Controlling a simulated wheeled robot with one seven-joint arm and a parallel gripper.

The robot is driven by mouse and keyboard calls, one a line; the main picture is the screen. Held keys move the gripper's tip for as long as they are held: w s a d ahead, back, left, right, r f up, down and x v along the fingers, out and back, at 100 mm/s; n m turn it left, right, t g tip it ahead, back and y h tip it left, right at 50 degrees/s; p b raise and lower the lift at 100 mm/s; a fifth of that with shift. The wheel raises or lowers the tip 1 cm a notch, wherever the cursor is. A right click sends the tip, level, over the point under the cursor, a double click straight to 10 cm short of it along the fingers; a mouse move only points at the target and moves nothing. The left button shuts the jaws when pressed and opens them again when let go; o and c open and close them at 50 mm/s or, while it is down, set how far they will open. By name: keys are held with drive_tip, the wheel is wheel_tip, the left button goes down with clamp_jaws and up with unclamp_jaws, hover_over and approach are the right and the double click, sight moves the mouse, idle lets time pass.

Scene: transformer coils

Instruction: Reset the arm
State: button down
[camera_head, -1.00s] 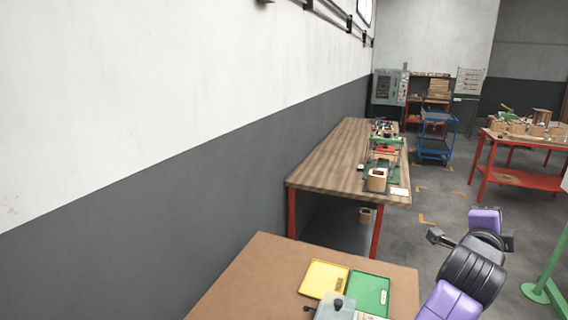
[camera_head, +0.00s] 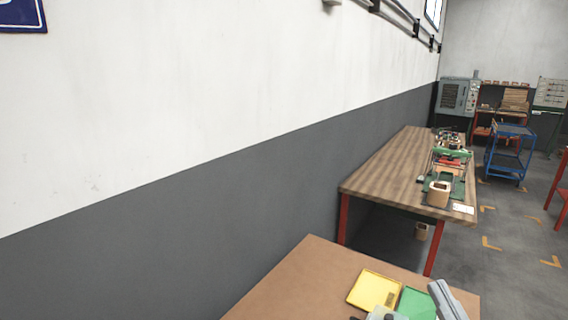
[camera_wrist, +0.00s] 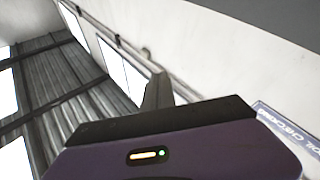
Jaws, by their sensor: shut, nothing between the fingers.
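My gripper (camera_wrist: 157,90) shows in the wrist view as a grey finger shape rising behind the dark edge of my purple wrist housing. It is shut and empty. It points up towards the white wall, the windows and the metal-clad ceiling, touching nothing. In the head view a grey piece, perhaps part of my arm, rises at the bottom right, overlapping the green tray. The rest of my arm is out of the head view.
A brown table (camera_head: 290,285) at the bottom holds a yellow tray (camera_head: 374,289) and a green tray (camera_head: 416,303). A wooden workbench (camera_head: 385,175) with equipment stands beyond, along the wall. A blue cart (camera_head: 508,152) is at the right. Floor to the right of the workbench is open.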

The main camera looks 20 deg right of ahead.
drive_tip(key=s+a+f+g+y, duration=0.1)
drive_tip(key=s+a+f+g, duration=0.1)
drive_tip(key=s+a+f, duration=0.2)
drive_tip(key=s+a+f+m+g+y, duration=0.1)
drive_tip(key=s+a+f+g, duration=0.2)
drive_tip(key=s+f, duration=0.6)
drive_tip(key=s+a+f+m+g+b, duration=0.1)
drive_tip(key=s+a+f+g, duration=0.1)
drive_tip(key=s+a+f, duration=0.4)
drive_tip(key=s, duration=0.4)
drive_tip(key=shift+f+g+y, duration=0.3)
drive_tip(key=shift+y, duration=0.1)
drive_tip(key=shift+a, duration=0.1)
